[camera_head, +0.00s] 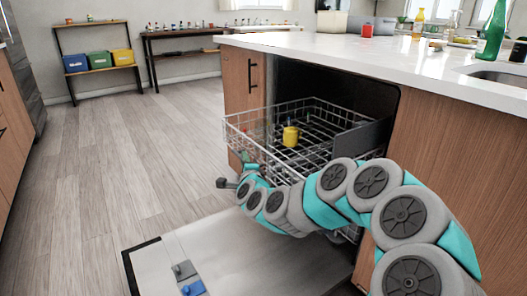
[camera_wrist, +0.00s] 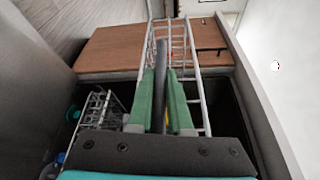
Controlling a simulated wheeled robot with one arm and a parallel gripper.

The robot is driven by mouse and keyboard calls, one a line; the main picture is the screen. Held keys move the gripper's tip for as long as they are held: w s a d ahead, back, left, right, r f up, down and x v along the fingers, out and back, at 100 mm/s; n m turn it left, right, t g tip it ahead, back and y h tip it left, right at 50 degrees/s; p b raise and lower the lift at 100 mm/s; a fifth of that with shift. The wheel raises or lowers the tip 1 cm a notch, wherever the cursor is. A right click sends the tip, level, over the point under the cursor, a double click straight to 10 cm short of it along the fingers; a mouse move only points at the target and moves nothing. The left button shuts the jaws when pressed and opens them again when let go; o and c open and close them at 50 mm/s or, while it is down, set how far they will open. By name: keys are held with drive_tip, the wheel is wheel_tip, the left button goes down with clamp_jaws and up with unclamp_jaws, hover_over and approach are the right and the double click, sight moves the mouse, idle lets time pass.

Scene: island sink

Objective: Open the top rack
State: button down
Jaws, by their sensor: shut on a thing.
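The top rack (camera_head: 262,118) is a silver wire basket, partly slid out of the dishwasher under the counter. A yellow mug (camera_head: 290,136) stands in it. In the wrist view the rack (camera_wrist: 197,85) runs away from me as wire rails. My gripper (camera_head: 250,168) is at the rack's near front edge in the head view. In the wrist view my gripper's green fingers (camera_wrist: 165,78) are closed around a grey bar of the rack. The exact grip point is partly hidden by the fingers and my arm.
The dishwasher door (camera_head: 240,258) is folded down low, with small blue and grey items (camera_head: 188,280) on it. A lower rack (camera_wrist: 103,108) shows in the wrist view. The white counter (camera_head: 400,60) overhangs the opening. The wooden floor (camera_head: 130,165) at left is clear.

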drive_tip(key=s+a, duration=0.3)
drive_tip(key=a, duration=0.2)
drive_tip(key=shift+s+p, duration=0.3)
drive_tip(key=shift+p, duration=0.1)
drive_tip(key=c, duration=0.8)
unclamp_jaws()
drive_tip(key=shift+c, duration=0.2)
drive_tip(key=v, duration=0.7)
drive_tip(key=shift+s, duration=0.35)
